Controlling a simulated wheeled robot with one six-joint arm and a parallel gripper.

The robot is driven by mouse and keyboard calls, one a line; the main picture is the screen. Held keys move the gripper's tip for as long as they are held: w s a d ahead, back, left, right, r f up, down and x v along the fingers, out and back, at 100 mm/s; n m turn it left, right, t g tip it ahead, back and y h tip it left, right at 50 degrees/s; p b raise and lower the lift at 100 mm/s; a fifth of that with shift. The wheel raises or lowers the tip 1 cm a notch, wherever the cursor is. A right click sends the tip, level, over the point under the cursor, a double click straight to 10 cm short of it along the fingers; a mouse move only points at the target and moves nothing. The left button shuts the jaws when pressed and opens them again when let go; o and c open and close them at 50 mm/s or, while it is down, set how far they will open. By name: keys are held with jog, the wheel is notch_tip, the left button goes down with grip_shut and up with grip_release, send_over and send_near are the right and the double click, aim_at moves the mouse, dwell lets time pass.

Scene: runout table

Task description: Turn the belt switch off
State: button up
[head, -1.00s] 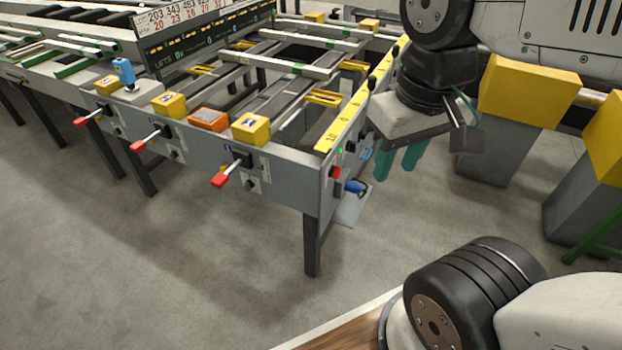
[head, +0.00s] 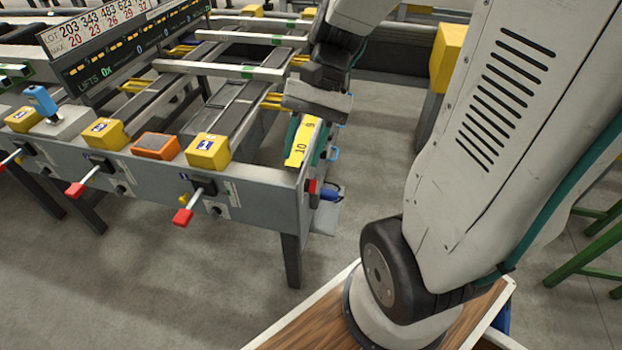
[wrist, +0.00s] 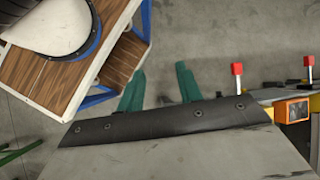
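In the head view, a red knob (head: 312,186) on a dark mount sits at the near right end of the runout table (head: 262,208), with a blue plug-like part (head: 331,192) beside it. I cannot tell for sure which control is the belt switch. Red-tipped levers (head: 182,216) stick out from the table's front panel; two also show in the wrist view (wrist: 237,69). My gripper (head: 308,138) is over the table's right end, above the red knob and apart from it. Its teal fingers stand apart and empty in the wrist view (wrist: 160,82). The end panel is partly hidden behind my gripper.
Yellow numbered blocks (head: 207,151) and an orange box (head: 155,146) stand along the table's front edge. A blue joystick-like handle (head: 40,101) is farther left. A display board (head: 130,42) stands behind them. The floor in front is clear. Green legs (head: 585,255) stand at right.

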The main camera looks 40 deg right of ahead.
jog(key=w+d+f+m+t+y, duration=0.1)
jog(key=w+d+f+m+y, duration=0.35)
jog(key=f+m, duration=0.2)
jog(key=m+t, duration=1.6)
jog(key=m, duration=0.6)
send_near(311, 186)
jog(key=x, duration=0.7)
jog(key=shift+w, duration=0.5)
jog(key=shift+d+f, duration=0.15)
grip_shut()
